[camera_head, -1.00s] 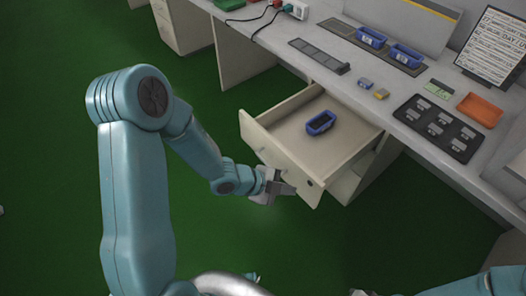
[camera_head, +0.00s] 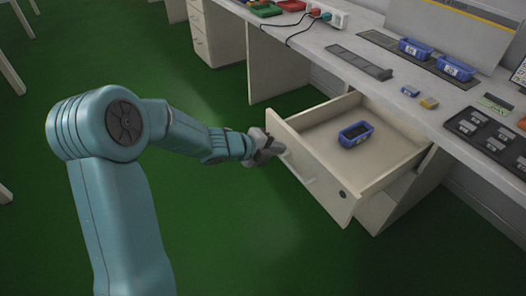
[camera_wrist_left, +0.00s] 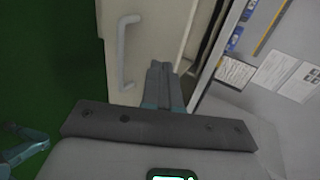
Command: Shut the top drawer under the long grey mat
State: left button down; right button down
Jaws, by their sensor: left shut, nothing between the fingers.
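The top drawer (camera_head: 310,170) is pulled far out from under the desk. A blue bin (camera_head: 356,134) lies inside it. The drawer front has a pale bar handle (camera_head: 298,165) and a dark round lock. My left gripper (camera_head: 274,148) is shut and empty, close to the drawer front at its left part, near the handle. In the left wrist view the shut fingers (camera_wrist_left: 160,80) point at the drawer front, with the handle (camera_wrist_left: 127,52) to their left. I cannot tell whether they touch it. The long grey mat (camera_head: 360,62) lies on the desk above. My right gripper is out of view.
The desk (camera_head: 410,112) carries blue bins (camera_head: 455,68) on a dark strip, small blue and yellow blocks, and a black tray (camera_head: 488,132) at the right. Another drawer unit (camera_head: 200,30) stands at the back left. The green floor before the drawer is clear.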

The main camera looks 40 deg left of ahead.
aim_at(298, 142)
pick_arm(q)
jog(key=shift+w+d+f, duration=0.1)
jog(key=shift+w+d, duration=0.15)
jog(key=shift+w, duration=0.45)
jog(key=shift+w+d, duration=0.3)
jog(key=shift+w, duration=0.45)
jog(key=shift+w+d+f, duration=0.1)
jog(key=shift+w+d, duration=0.15)
jog(key=shift+w, duration=0.45)
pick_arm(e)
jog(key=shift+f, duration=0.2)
pick_arm(q)
jog(key=shift+w+r, duration=0.1)
